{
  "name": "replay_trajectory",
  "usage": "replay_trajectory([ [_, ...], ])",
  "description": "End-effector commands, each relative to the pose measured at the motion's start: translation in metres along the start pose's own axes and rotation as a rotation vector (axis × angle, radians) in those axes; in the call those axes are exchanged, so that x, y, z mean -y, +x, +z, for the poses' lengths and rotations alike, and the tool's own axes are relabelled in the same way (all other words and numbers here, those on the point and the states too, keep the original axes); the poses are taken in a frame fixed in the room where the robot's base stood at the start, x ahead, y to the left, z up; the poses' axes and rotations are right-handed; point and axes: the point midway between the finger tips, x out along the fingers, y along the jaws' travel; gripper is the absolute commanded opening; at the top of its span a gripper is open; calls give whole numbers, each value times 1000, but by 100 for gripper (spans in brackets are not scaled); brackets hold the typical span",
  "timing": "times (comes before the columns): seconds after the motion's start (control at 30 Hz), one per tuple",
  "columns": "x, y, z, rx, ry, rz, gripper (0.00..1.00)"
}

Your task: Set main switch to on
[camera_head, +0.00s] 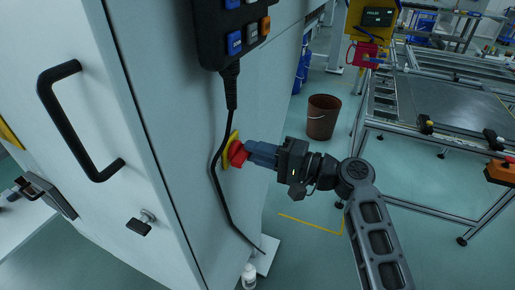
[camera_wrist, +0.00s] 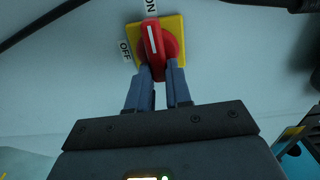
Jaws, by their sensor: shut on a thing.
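The main switch is a red rotary handle (camera_wrist: 153,40) on a yellow square plate (camera_wrist: 177,28), mounted on the pale cabinet side. In the wrist view an ON label (camera_wrist: 151,7) sits above the plate and an OFF label (camera_wrist: 125,50) at its left. The white line on the handle points up toward ON. My gripper (camera_wrist: 161,68) is shut on the lower part of the red handle, one finger on each side. In the head view, my gripper (camera_head: 250,153) reaches from the right to the red handle (camera_head: 237,154) on its yellow plate (camera_head: 231,141); the fingers partly hide it.
A black pendant (camera_head: 235,30) with coloured buttons hangs above the switch; its cable (camera_head: 215,170) runs down just left of it. A cabinet door with a black handle (camera_head: 75,120) is at left. A brown bucket (camera_head: 322,117) and a metal-framed table (camera_head: 450,110) stand behind my arm.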

Motion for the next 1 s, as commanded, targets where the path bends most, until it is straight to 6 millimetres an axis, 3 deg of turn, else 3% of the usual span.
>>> replay_trajectory([
  [0.57, -1, -1, -2, -5, 30, 0, 0],
  [0.6, -1, -1, -2, -5, 30, 0, 23],
  [0.83, -1, 0, -1, -2, 28, 0, 45],
  [1.0, -1, 0, 0, -1, 28, 0, 45],
])
